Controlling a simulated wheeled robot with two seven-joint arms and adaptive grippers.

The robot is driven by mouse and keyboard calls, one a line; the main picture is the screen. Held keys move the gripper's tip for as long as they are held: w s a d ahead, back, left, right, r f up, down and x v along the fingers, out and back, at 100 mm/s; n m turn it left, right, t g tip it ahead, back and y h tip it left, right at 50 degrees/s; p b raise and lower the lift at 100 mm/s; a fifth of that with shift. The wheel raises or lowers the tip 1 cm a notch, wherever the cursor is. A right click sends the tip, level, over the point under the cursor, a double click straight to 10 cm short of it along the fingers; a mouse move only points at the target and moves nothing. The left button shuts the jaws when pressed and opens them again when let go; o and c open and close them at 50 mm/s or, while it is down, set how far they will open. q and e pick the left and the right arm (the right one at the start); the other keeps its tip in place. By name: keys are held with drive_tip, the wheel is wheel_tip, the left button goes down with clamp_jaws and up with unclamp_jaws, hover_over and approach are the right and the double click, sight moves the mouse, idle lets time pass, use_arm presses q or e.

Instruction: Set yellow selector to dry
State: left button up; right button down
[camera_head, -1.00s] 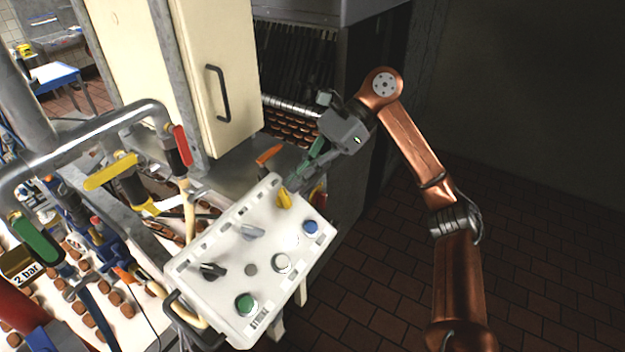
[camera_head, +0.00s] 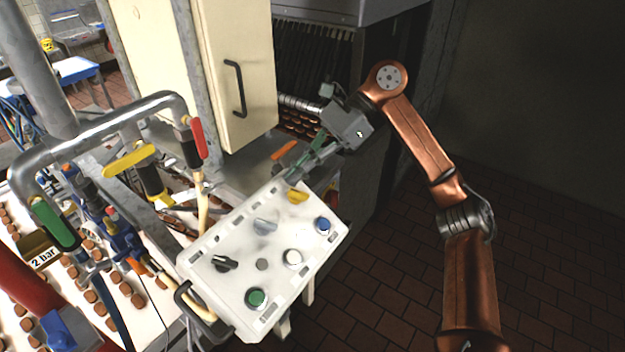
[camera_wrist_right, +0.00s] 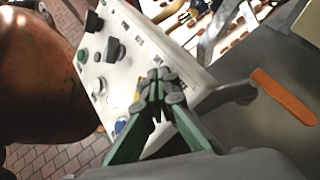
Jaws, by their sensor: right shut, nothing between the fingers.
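The white control panel (camera_head: 215,240) stands tilted in the middle of the head view. The yellow selector (camera_head: 298,197) is near its far right corner, above the blue button (camera_head: 323,225). Its position label cannot be read. My right gripper (camera_head: 293,178) is shut and empty, with its fingertips just behind the selector, at the panel's far edge. In the right wrist view the shut fingertips (camera_wrist_right: 157,82) cover most of the selector, and only a bit of yellow (camera_wrist_right: 136,106) shows beside them. I cannot tell whether they touch it. My left gripper is not in view.
The panel also carries a grey selector (camera_head: 264,226), a black selector (camera_head: 225,264), a white button (camera_head: 292,257) and a green button (camera_head: 256,298). An orange handle (camera_head: 284,150) lies behind it. Pipes and valves crowd the left. The floor at right is clear.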

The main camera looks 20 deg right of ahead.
drive_tip(key=shift+s+d, duration=0.1)
drive_tip(key=shift+s+d+f+b, duration=0.35)
drive_tip(key=shift+s+f+b, duration=0.15)
drive_tip(key=shift+b, duration=0.2)
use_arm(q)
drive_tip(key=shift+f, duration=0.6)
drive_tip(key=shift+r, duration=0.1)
use_arm(e)
drive_tip(key=shift+w+r, duration=0.1)
drive_tip(key=shift+r, duration=0.05)
drive_tip(key=shift+w+d+r+p, duration=0.2)
drive_tip(key=shift+w+p, duration=0.05)
drive_tip(key=shift+p, duration=0.15)
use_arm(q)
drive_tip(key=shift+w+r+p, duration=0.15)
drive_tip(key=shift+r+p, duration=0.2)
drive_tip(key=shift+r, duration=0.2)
use_arm(e)
drive_tip(key=w+d+r, duration=0.3)
drive_tip(key=w+r, duration=0.3)
drive_tip(key=r, duration=0.3)
drive_tip(key=shift+d+r, duration=0.35)
